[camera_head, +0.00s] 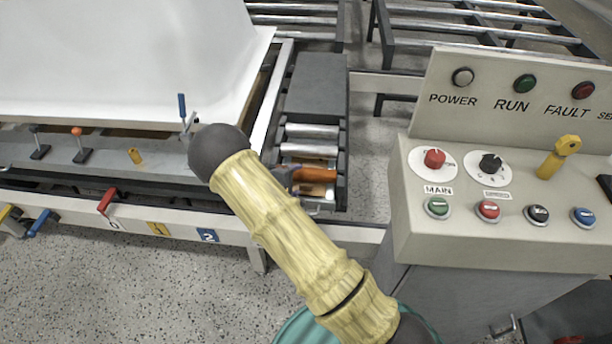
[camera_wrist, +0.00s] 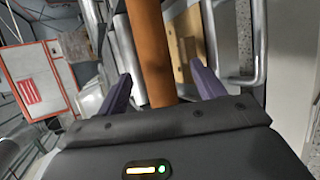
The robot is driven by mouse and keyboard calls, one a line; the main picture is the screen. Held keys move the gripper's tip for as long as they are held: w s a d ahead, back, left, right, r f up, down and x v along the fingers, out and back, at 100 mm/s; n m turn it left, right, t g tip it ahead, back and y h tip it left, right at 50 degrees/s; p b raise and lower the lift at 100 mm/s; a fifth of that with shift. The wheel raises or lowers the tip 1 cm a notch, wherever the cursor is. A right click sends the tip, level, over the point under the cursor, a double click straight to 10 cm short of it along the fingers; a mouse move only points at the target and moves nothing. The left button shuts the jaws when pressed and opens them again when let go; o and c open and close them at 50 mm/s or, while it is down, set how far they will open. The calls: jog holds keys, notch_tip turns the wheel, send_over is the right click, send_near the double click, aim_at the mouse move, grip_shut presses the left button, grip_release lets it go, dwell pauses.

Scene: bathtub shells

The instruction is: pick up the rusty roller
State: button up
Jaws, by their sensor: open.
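The rusty roller (camera_wrist: 152,45) is an orange-brown cylinder. In the wrist view it runs from the top edge down between the two purple fingers of my gripper (camera_wrist: 161,69). The fingers are open, one on each side of it, with gaps visible on both sides. In the head view the rusty roller (camera_head: 314,174) lies at the near end of the roller conveyor, its left end hidden by my arm. My gripper is mostly hidden behind my arm there.
Silver rollers (camera_head: 311,131) and a tan wooden piece (camera_head: 314,190) are close to the rusty roller. A white tub shell (camera_head: 120,60) stands at left on a clamp bench. A control console (camera_head: 500,215) is at right. Speckled floor (camera_head: 120,290) is open in front.

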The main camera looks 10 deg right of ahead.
aim_at(300, 176)
jog(key=x, duration=0.1)
jog(key=b+x, duration=0.1)
jog(key=x, duration=0.3)
jog(key=shift+w+r+b, duration=0.2)
jog(key=shift+w+b, duration=0.1)
jog(key=shift+w, duration=0.05)
dwell(0.3)
jog(key=shift+r, duration=0.1)
jog(key=c, duration=1.4)
